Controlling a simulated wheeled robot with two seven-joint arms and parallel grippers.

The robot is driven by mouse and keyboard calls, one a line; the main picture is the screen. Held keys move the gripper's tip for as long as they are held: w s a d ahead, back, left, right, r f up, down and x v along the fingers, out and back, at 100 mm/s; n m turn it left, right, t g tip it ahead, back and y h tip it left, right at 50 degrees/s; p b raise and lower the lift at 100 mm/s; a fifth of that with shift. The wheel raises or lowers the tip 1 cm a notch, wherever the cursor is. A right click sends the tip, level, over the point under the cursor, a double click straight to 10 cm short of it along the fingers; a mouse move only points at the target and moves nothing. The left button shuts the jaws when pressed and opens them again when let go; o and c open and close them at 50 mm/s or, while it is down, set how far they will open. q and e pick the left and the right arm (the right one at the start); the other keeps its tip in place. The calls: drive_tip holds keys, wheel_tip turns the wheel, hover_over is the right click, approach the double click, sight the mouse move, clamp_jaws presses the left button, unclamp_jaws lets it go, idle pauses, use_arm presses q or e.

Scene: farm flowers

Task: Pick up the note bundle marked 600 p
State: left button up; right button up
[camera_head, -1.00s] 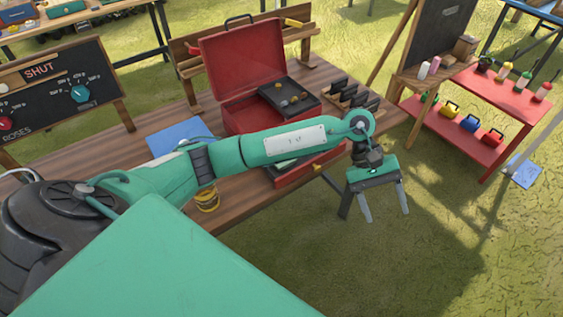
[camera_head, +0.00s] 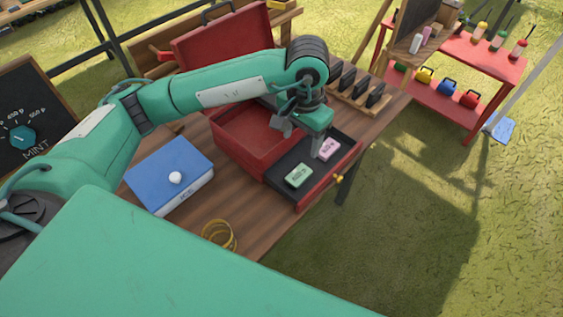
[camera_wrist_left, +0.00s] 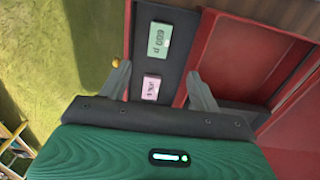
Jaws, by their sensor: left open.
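The green note bundle (camera_head: 298,175) lies in the open black-lined drawer (camera_head: 287,197) of the red box. In the left wrist view the green bundle (camera_wrist_left: 159,40) shows a marking that looks like 600 p. A pink note bundle (camera_head: 330,149) lies beside it in the drawer; it also shows in the left wrist view (camera_wrist_left: 151,87), its marking hard to read. My left gripper (camera_head: 306,142) is open and empty above the drawer. In the wrist view its fingers (camera_wrist_left: 156,72) spread on either side of the drawer strip, with the pink bundle nearer to the gripper than the green one. My right gripper is out of view.
The red box (camera_head: 247,138) has its lid up behind my arm. A blue-topped box (camera_head: 170,170) with a white knob and a yellow ring-shaped object (camera_head: 219,236) are to the left on the wooden table.

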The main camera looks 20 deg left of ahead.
use_arm(q)
drive_tip(key=p, duration=0.2)
hover_over(299, 174)
drive_tip(key=f, duration=0.8)
drive_tip(key=shift+s+d+f, duration=0.1)
drive_tip(key=shift+s+f, duration=0.1)
wheel_tip(299, 174, down, 4)
drive_tip(key=shift+w+f+p, duration=0.1)
drive_tip(key=shift+f+p, duration=0.15)
drive_tip(key=shift+p, duration=0.45)
drive_tip(key=shift+f, duration=0.3)
drive_tip(key=c, duration=1.1)
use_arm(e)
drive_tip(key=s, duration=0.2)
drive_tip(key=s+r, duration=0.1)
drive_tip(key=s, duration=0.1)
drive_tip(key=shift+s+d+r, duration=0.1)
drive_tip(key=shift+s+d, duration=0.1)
